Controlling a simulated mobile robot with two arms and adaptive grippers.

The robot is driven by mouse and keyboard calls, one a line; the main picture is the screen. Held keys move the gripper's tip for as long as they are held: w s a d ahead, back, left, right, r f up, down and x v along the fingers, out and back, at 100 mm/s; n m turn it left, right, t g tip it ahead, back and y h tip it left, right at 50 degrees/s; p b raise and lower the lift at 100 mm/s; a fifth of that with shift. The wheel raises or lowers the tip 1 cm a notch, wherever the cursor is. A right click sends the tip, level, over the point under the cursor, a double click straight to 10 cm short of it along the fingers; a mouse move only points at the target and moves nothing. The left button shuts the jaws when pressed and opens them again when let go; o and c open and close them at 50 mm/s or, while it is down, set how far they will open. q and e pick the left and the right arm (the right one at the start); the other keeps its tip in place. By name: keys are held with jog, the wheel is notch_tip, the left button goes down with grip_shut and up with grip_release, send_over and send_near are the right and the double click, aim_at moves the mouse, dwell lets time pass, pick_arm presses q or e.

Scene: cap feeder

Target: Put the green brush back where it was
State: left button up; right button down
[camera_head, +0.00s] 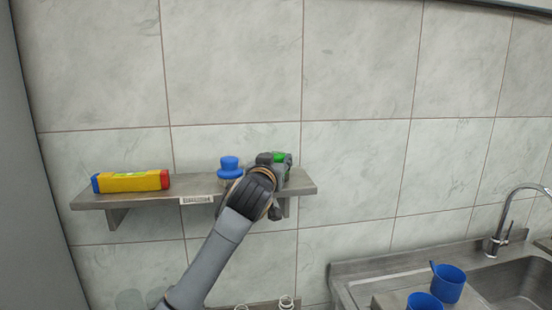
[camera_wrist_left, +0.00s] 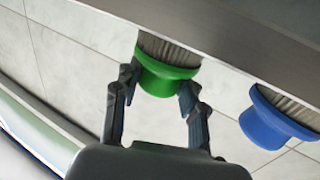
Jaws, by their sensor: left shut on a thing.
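The green brush (camera_wrist_left: 166,75) has a green top and pale bristles. It sits between the two fingers of my left gripper (camera_wrist_left: 158,100), which is shut on it. In the head view, the brush's green top (camera_head: 281,157) shows at the right part of the wall shelf (camera_head: 135,198), partly hidden by my left gripper (camera_head: 274,166). The bristles are at the shelf in the wrist view; I cannot tell whether they touch it. My right gripper is not in view.
A blue brush (camera_head: 230,168) stands on the shelf just left of my gripper; it also shows in the wrist view (camera_wrist_left: 272,122). A yellow box (camera_head: 132,181) lies at the shelf's left. Blue cups (camera_head: 449,284) and a sink (camera_head: 505,275) are lower right.

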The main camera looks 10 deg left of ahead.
pick_arm(q)
jog(key=shift+f, duration=0.2)
jog(key=o, duration=1.2)
jog(key=shift+c, duration=0.2)
jog(key=shift+r, duration=0.1)
jog(key=shift+r, duration=0.15)
jog(key=shift+s, duration=0.25)
jog(key=s+b, duration=0.4)
jog(key=s, duration=0.7)
jog(key=shift+s, duration=0.25)
